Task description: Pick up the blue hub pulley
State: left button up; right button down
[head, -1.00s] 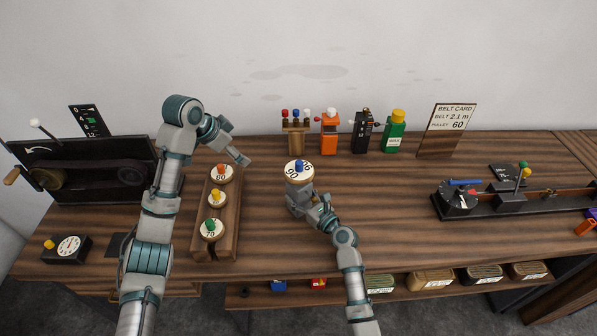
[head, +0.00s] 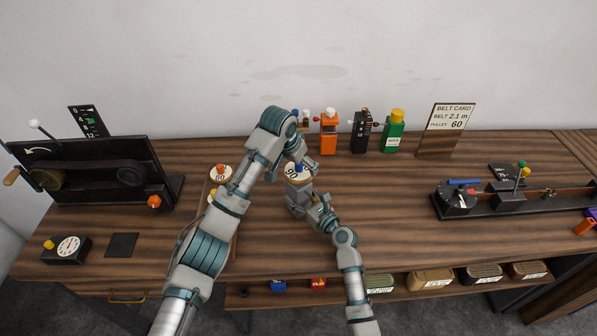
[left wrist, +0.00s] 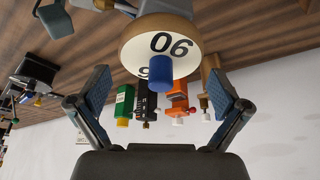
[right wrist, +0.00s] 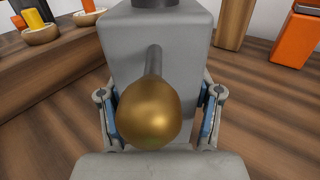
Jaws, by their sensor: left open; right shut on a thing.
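The blue hub pulley (head: 292,174) is a pale wooden disc marked 90, sitting on top of a grey block (head: 298,195). In the left wrist view its blue hub (left wrist: 160,82) stands between my left gripper's open fingers, apart from both. My left gripper (head: 303,165) is over the pulley in the head view and hides part of it. My right gripper (head: 315,208) is shut on the grey block below the pulley. In the right wrist view the block (right wrist: 158,45) is between the fingers, with a brass knob (right wrist: 150,115) in front.
An orange-hub pulley (head: 220,172) shows on the wooden rack at left; my left arm hides most of the rack. An orange bottle-like unit (head: 328,135), a black one (head: 361,135) and a green one (head: 394,135) stand behind.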

aim_at(300, 169)
pick_arm(q)
jog(key=x, duration=0.3)
jog(key=shift+w+f, duration=0.2)
jog(key=shift+f, duration=0.05)
pick_arm(e)
jog(key=shift+f, duration=0.1)
pick_arm(q)
jog(key=shift+c, duration=0.3)
jog(key=c, duration=1.1)
notch_tip(300, 169, up, 10)
jog(key=shift+r, duration=0.1)
jog(key=shift+c, duration=0.2)
notch_tip(300, 169, up, 4)
jog(key=shift+w+r, duration=0.15)
jog(key=shift+r, duration=0.1)
